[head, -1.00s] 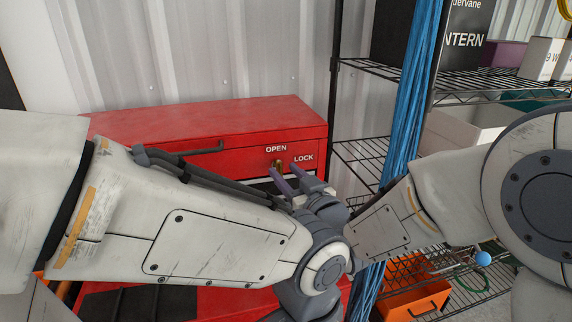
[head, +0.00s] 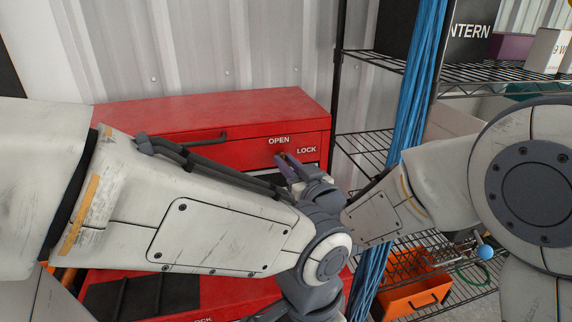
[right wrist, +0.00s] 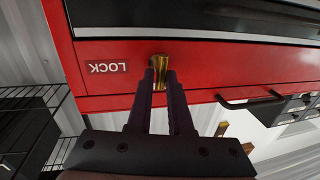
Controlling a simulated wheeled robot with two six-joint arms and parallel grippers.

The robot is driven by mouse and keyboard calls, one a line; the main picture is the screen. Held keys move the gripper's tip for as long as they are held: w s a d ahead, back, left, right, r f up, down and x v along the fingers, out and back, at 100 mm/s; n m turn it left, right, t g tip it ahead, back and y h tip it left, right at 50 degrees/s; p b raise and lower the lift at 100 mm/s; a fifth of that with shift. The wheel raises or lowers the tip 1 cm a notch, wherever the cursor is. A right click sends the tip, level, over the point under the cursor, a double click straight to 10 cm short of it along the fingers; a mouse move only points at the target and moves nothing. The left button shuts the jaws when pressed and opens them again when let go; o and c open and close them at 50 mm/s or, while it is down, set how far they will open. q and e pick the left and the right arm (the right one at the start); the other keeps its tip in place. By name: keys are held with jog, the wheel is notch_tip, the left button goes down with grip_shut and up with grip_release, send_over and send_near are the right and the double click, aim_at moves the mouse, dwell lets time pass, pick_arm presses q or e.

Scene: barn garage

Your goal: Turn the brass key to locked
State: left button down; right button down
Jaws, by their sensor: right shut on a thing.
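The brass key (right wrist: 158,68) sits in the red front of the tool chest (head: 225,118). In the right wrist view, which is upside down, its bow stands upright in the picture. The LOCK label (head: 306,150) is to the right of the key in the head view, and the OPEN label (head: 279,140) is above it. My right gripper (right wrist: 161,76) is shut on the key, one finger on each side. In the head view this gripper (head: 284,158) mostly hides the key. My left gripper is not in view.
A wire shelf rack (head: 365,145) with blue cables (head: 410,110) stands close on the right. An orange bin (head: 415,295) is on its low shelf. A black handle (head: 190,140) sticks out of the chest front to the left of the key. A corrugated wall is behind.

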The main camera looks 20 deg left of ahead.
jog(key=shift+d+f+m+t+h+b, duration=0.2)
jog(key=shift+m+t+b, duration=0.45)
jog(key=shift+m+b, duration=2.9)
jog(key=shift+a+f+m+t+h+b, duration=0.1)
jog(key=shift+f+m+t+h+b, duration=0.4)
jog(key=shift+m+b, duration=3.1)
jog(key=shift+d+m+t+h+b, duration=0.1)
jog(key=shift+m+t+b, duration=0.75)
jog(key=shift+m+b, duration=2.7)
jog(key=shift+n+b, duration=0.7)
jog(key=shift+b, duration=0.05)
jog(key=c, duration=0.8)
grip_release()
jog(key=shift+c, duration=0.2)
jog(key=b+v, duration=0.1)
jog(key=v, duration=0.9)
jog(key=shift+s, duration=0.15)
jog(key=shift+d, duration=0.1)
